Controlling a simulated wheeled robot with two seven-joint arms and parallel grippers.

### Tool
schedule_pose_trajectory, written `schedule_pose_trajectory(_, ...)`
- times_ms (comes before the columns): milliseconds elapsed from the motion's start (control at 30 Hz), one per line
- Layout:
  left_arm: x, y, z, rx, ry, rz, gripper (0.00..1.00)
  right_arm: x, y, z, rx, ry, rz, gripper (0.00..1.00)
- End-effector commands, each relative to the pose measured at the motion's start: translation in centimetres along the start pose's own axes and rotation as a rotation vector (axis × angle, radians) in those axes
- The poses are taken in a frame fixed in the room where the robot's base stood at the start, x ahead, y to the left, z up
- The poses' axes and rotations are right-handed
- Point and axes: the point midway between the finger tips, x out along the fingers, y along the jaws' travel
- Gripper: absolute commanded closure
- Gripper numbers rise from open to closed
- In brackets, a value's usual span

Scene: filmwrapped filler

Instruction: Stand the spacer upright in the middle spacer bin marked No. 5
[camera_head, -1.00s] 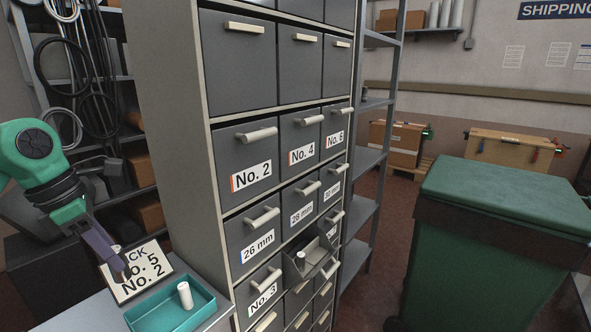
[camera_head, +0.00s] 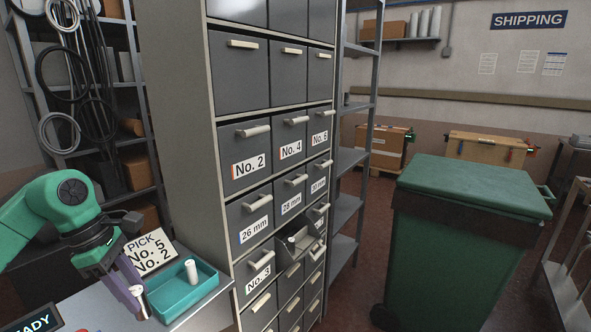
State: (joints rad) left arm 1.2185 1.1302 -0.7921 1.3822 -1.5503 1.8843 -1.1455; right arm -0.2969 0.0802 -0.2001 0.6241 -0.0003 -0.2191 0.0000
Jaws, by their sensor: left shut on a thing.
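My left gripper (camera_head: 140,306) is at the lower left, beside the left wall of the teal tray (camera_head: 176,309). It is shut on a small white spacer (camera_head: 137,291), mostly covered by the fingers. Another white cylindrical spacer (camera_head: 191,271) stands upright in the tray. In the cabinet's middle column, below the 28 mm drawer, a grey bin (camera_head: 306,249) is pulled open, with a small white piece (camera_head: 291,241) in it. Its own label does not show; the No. 3 drawer (camera_head: 258,268) is left of it. My right gripper is out of view.
A sign (camera_head: 150,254) reading PICK No. 5 No. 2 stands behind the tray. The tall drawer cabinet (camera_head: 185,120) rises right of it. A green wheeled bin (camera_head: 450,250) stands on the right, with open floor between it and the cabinet.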

Motion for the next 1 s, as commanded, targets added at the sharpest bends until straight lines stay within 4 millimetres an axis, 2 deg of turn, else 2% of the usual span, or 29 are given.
schedule_pose_trajectory(267,8.9,-2.0,2.3,0.596,-0.001,-0.172,1.00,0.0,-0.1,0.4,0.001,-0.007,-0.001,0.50)
schedule_pose_trajectory(400,15.1,-5.0,3.7,1.053,-0.002,-0.301,1.00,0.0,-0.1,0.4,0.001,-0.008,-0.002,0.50)
schedule_pose_trajectory(500,18.8,-7.5,4.5,1.361,-0.004,-0.383,1.00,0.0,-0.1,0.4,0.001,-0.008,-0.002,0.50)
schedule_pose_trajectory(600,21.2,-9.4,4.9,1.568,-0.001,-0.438,1.00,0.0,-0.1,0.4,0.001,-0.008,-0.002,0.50)
schedule_pose_trajectory(733,22.6,-10.6,5.2,1.690,-0.002,-0.470,1.00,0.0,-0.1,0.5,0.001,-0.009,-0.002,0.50)
schedule_pose_trajectory(1000,22.6,-10.6,5.1,1.698,0.001,-0.471,1.00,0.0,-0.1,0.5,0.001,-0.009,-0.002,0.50)
